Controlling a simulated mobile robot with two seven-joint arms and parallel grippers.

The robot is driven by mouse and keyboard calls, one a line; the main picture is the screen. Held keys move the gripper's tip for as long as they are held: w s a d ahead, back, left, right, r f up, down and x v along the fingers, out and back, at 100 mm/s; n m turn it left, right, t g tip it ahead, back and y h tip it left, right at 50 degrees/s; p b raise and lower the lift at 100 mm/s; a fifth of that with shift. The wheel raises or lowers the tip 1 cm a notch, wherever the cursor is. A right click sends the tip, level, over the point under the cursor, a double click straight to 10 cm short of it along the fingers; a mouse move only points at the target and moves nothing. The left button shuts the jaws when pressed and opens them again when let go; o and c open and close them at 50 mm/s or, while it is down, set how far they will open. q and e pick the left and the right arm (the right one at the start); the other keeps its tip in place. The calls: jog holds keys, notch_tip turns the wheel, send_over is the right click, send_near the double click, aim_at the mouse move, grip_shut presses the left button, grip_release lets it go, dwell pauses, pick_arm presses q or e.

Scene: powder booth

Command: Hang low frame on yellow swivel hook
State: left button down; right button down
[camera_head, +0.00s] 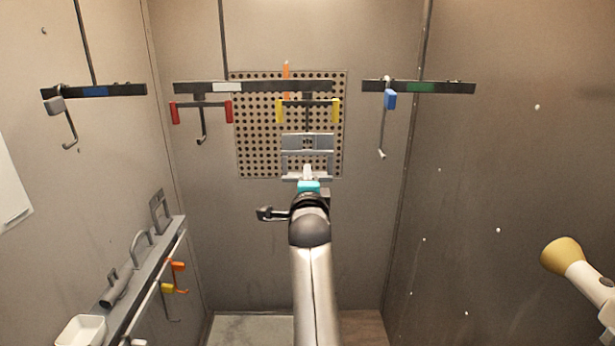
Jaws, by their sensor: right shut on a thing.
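The yellow swivel hook, with yellow end blocks (336,110) on a dark crossbar, hangs under the white-marked rail (200,87). Its dark stem runs straight down in front of the perforated panel. A grey frame (307,142) with flat bars stands upright just below it. My right gripper (307,181) is shut on the frame's lower bar, reaching in from the bottom middle. The stem's lower end meets the frame's top bar in the picture; I cannot tell whether they touch. My left gripper is not in view.
A red hook (202,122) hangs beside the yellow one. Grey (55,105) and blue (390,100) hooks hang from the side rails. A shelf (150,270) with grey parts runs along the left wall. A yellow-tipped white nozzle (570,260) juts in at right.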

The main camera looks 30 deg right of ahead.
jog(key=shift+r, duration=0.1)
jog(key=c, duration=0.8)
grip_release()
jog(key=shift+f, duration=0.2)
